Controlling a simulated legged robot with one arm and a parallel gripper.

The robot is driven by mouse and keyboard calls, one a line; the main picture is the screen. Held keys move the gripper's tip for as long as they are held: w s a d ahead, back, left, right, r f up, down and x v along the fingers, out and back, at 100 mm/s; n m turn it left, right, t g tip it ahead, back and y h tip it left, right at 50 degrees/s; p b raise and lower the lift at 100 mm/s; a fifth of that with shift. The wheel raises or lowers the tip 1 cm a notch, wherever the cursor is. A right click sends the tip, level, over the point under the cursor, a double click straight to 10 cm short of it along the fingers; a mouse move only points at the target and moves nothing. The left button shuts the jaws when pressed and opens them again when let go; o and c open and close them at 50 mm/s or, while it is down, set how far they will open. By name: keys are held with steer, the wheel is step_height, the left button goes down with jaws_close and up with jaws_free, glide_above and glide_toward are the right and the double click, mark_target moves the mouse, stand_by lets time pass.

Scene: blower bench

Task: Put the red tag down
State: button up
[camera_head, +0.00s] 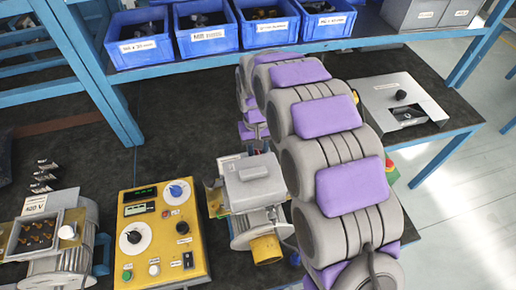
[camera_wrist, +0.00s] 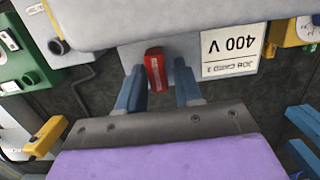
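The red tag (camera_wrist: 156,70) shows in the wrist view against a light grey plate (camera_wrist: 181,48), with pale markings on its face. My gripper (camera_wrist: 160,84) has its two blue fingers spread apart. The tag lies between and just beyond the fingertips, closer to the left finger, with a clear gap to the right one. I cannot tell whether it touches the left finger. In the head view my arm hides most of the gripper, and only a small red patch (camera_head: 258,150) shows near the arm's end, possibly the tag.
A 400 V job card (camera_wrist: 233,47) is beside the tag. A grey-topped motor (camera_head: 254,183), a yellow control box (camera_head: 160,255) and an open motor (camera_head: 40,240) stand on the dark bench. Blue bins (camera_head: 207,38) line the shelf behind. A grey box (camera_head: 385,98) is at right.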

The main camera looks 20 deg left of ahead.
steer(key=shift+o, duration=0.7)
steer(key=shift+d, duration=0.1)
steer(key=shift+d+r, duration=0.1)
steer(key=shift+r, duration=0.2)
steer(key=shift+w+a+r+p, duration=0.2)
steer(key=shift+r+p, duration=0.15)
steer(key=shift+r, duration=1.6)
steer(key=shift+w+a+r+p, duration=0.15)
steer(key=shift+r+p, duration=0.25)
steer(key=shift+r, duration=1.5)
steer(key=shift+w+a+r+p, duration=0.2)
steer(key=shift+r+p, duration=0.15)
steer(key=shift+r, duration=1.6)
